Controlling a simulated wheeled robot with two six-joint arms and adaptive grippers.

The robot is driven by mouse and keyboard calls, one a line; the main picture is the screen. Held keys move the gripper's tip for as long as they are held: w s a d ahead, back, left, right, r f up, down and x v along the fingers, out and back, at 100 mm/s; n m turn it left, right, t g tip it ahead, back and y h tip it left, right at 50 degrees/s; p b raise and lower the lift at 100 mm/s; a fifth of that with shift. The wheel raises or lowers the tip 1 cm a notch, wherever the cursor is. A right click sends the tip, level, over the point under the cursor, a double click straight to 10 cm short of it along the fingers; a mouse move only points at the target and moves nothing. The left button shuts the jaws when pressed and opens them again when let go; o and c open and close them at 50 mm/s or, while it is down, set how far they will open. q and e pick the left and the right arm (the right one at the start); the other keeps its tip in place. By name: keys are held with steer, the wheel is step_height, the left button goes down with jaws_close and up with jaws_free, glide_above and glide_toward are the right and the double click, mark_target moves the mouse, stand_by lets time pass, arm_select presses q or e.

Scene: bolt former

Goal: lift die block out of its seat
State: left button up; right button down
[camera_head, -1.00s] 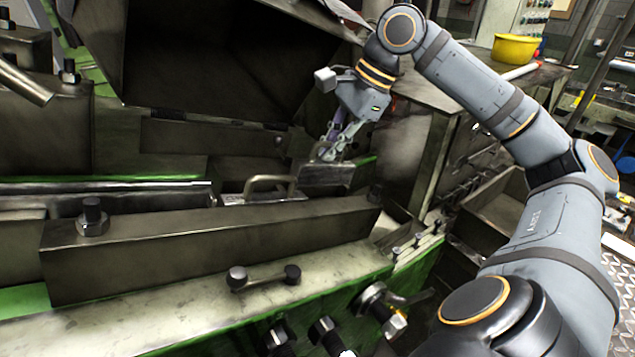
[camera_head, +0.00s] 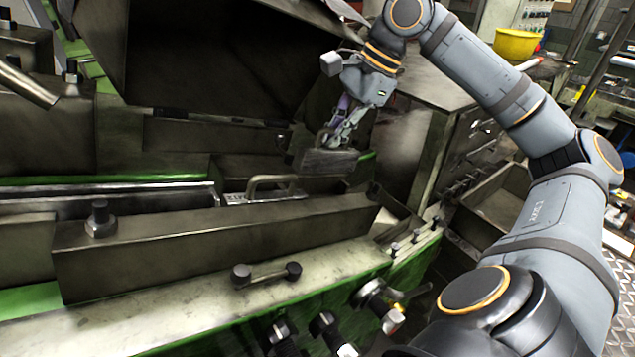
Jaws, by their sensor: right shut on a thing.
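The die block (camera_head: 325,161) is a dark grey metal block with a handle on top, inside the machine bed right of centre. My right gripper (camera_head: 333,140) reaches down from above and is shut on the block's handle. The block hangs a little above the bed, slightly tilted, behind the long front bar. The seat under it is mostly hidden by that bar and the block. A second handled block (camera_head: 235,198) sits lower in the channel to its left, apart from it. My left gripper is not in view.
The long steel bar (camera_head: 215,240) runs in front of the channel, with a bolt (camera_head: 100,218) at its left end. A dark open hood (camera_head: 215,60) is behind. A grey cabinet (camera_head: 425,85) and yellow bowl (camera_head: 516,44) stand at right.

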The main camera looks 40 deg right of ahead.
steer(key=shift+s+a+r+h, duration=0.1)
steer(key=shift+s+r+h, duration=0.2)
steer(key=shift+s, duration=0.3)
steer(key=shift+s+a+r+h, duration=0.1)
steer(key=shift+s+r+h, duration=0.1)
steer(key=shift+s+r, duration=0.3)
steer(key=s+r+h+p, duration=0.1)
steer(key=s+r+h, duration=0.2)
steer(key=s, duration=0.4)
steer(key=shift+s+a+r+n+g+p, duration=0.3)
steer(key=shift+s+a, duration=0.05)
steer(key=shift+s, duration=0.05)
steer(key=shift+f, duration=0.1)
